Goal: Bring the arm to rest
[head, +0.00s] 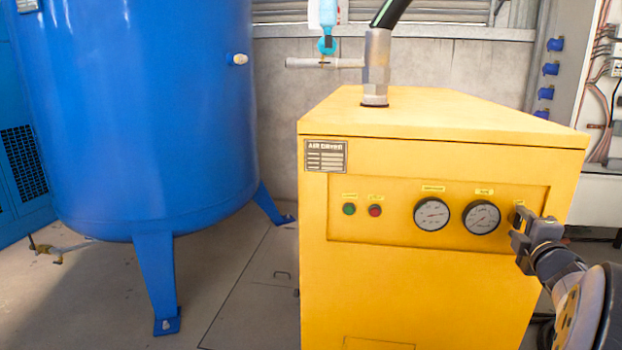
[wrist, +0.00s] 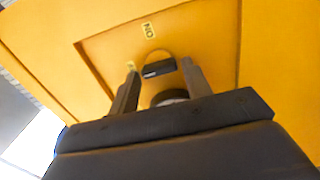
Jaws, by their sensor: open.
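My gripper (head: 519,240) is at the right end of the recessed front panel of the yellow air dryer (head: 400,290). In the wrist view my gripper (wrist: 158,82) is open, with its two dark fingers apart. A black switch handle (wrist: 158,68) shows on the panel between and just beyond the fingertips, near a yellow ON label (wrist: 148,30). I cannot tell whether a finger touches it. In the head view my gripper hides this switch.
Two round gauges (head: 431,213) and green (head: 348,208) and red (head: 375,210) buttons sit left of my gripper. A blue tank (head: 150,120) stands on legs at the left. A pipe fitting (head: 376,60) rises from the dryer's top. Floor between tank and dryer is clear.

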